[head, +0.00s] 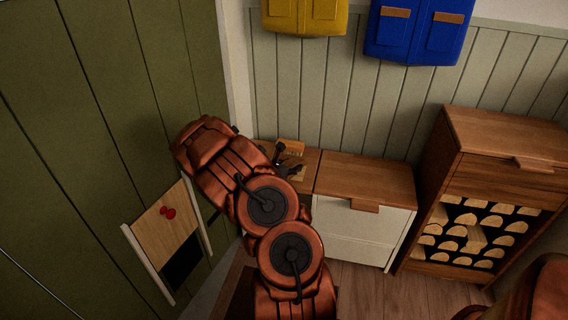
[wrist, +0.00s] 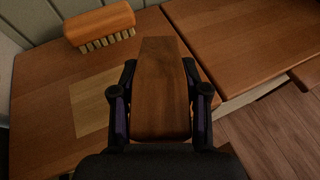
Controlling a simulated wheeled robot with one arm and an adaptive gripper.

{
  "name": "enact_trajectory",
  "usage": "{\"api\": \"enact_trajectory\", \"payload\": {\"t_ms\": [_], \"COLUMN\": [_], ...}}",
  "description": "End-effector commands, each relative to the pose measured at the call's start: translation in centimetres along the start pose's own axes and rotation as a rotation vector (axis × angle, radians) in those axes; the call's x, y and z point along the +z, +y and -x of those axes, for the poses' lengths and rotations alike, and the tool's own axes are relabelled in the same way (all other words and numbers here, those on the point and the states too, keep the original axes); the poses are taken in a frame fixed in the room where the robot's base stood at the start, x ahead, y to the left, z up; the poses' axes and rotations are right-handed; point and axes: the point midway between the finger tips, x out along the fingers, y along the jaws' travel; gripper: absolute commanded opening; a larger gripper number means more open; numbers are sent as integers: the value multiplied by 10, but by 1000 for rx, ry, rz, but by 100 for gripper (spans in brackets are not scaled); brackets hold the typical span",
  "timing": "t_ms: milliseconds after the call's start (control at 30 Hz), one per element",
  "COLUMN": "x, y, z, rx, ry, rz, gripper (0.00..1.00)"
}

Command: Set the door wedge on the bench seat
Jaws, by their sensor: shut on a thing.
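The door wedge (wrist: 160,112) is a dark brown wooden block that narrows toward its far end. My gripper (wrist: 160,66) is shut on it, with one finger along each long side. In the wrist view it is over the seam between two wooden tops, mostly over the left one (wrist: 45,115). I cannot tell whether the wedge touches that surface. The bench seat appears to be this low wooden top along the wall, with a right section (head: 365,178) above white drawers in the head view. There my gripper (head: 284,163) is over the left section, and the wedge is hard to make out.
A wooden brush (wrist: 100,25) with pale bristles lies at the back of the left top, beside a lighter square patch (wrist: 90,108). The right top (wrist: 235,40) is clear. A firewood cabinet (head: 480,200) stands at right; a green wall (head: 90,120) is close at left.

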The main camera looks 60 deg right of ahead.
Motion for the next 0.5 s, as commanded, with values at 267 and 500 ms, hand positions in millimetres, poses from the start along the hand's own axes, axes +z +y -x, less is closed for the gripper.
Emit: {"api": "enact_trajectory", "payload": {"t_ms": [267,500], "x": [5,7], "y": [37,55], "z": [-22,-33], "rx": [1,1], "ry": [0,0], "rz": [-6,-3], "gripper": [7,7]}}
